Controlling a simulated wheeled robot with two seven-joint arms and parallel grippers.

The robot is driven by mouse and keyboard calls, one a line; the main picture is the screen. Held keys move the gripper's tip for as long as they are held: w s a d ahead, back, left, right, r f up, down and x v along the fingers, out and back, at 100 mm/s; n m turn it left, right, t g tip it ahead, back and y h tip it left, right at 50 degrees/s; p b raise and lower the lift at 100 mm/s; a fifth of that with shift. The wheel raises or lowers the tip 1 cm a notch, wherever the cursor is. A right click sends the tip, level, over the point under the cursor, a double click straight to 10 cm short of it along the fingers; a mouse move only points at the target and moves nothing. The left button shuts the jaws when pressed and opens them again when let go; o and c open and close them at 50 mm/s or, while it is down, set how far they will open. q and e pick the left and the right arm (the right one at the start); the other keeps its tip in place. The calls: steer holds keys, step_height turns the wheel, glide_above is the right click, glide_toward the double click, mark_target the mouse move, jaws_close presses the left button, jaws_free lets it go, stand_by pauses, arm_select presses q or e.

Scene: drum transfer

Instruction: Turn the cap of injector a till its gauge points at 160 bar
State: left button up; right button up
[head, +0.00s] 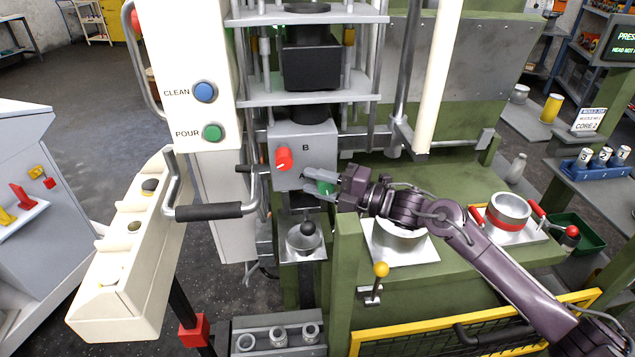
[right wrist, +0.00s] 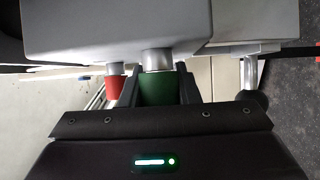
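In the head view a grey block marked B (head: 305,143) carries a red cap (head: 284,159) on its front and a green cap (head: 325,187) at its lower right. The red cap (right wrist: 115,85) and green cap (right wrist: 159,89) also show in the right wrist view, below metal stems. My right gripper (head: 319,182) is at the green cap, a finger on either side; in the wrist view the cap fills the space between the fingers, so they look shut on it. I cannot tell which cap is injector a's. No gauge dial can be read. My left gripper is not in view.
A handle with a black grip (head: 209,211) juts out left of the block. A black ball knob (head: 308,228) stands below it. A green post (head: 346,270) and a yellow-knobbed lever (head: 380,270) are nearby.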

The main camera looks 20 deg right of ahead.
steer(key=shift+c, duration=1.2)
steer(key=shift+f+y+b, duration=0.25)
steer(key=shift+y+b, duration=0.15)
steer(key=shift+b, duration=0.3)
steer(key=m+t+y+b, duration=0.1)
steer(key=m+t+b, duration=0.1)
steer(key=b, duration=0.3)
steer(key=m+t+y+b, duration=0.1)
steer(key=m+t+b, duration=0.2)
steer(key=b, duration=0.2)
steer(key=shift+d+r+t+b, duration=0.15)
steer(key=shift+r+t+b, duration=0.05)
steer(key=shift+t+b, duration=0.2)
steer(key=shift+r+m+t+b, duration=0.25)
steer(key=shift+m+t+b, duration=1)
steer(key=shift+m, duration=0.35)
steer(key=shift+d+t, duration=0.1)
steer(key=shift+t, duration=0.25)
steer(key=o, duration=1)
steer(key=shift+s+d+r, duration=0.1)
steer(key=shift+r, duration=0.1)
